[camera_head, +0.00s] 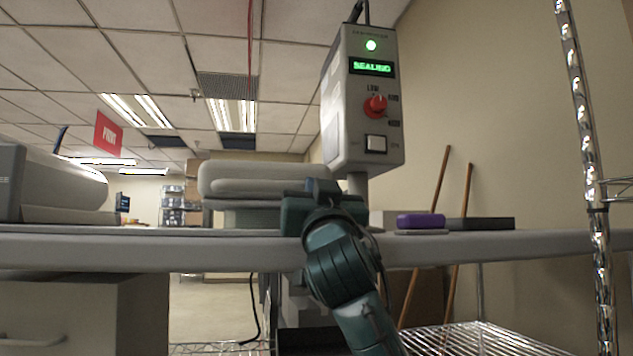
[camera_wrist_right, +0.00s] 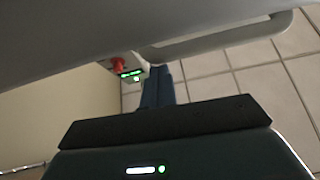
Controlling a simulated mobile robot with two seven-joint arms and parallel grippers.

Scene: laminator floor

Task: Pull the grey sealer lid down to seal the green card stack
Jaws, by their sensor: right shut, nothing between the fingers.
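The grey sealer lid (camera_head: 250,170) lies about level, low over its base, on the bench in the head view. In the right wrist view a large grey surface with a rounded bar, seemingly the lid (camera_wrist_right: 190,45), fills the top. My right gripper (camera_head: 312,188) is at the lid's right front end. Its blue fingers (camera_wrist_right: 160,72) are shut and empty, close to the bar; contact is unclear. The control box (camera_head: 362,100) shows a green lamp and a lit "SEALING" display. I cannot make out the green card stack. My left gripper is not in view.
A purple block (camera_head: 420,221) and a dark flat box (camera_head: 482,224) stand right of the sealer. A grey machine (camera_head: 50,185) stands at the left. The bench edge (camera_head: 150,250) runs below my gripper. A chrome rack post (camera_head: 590,150) rises at the right.

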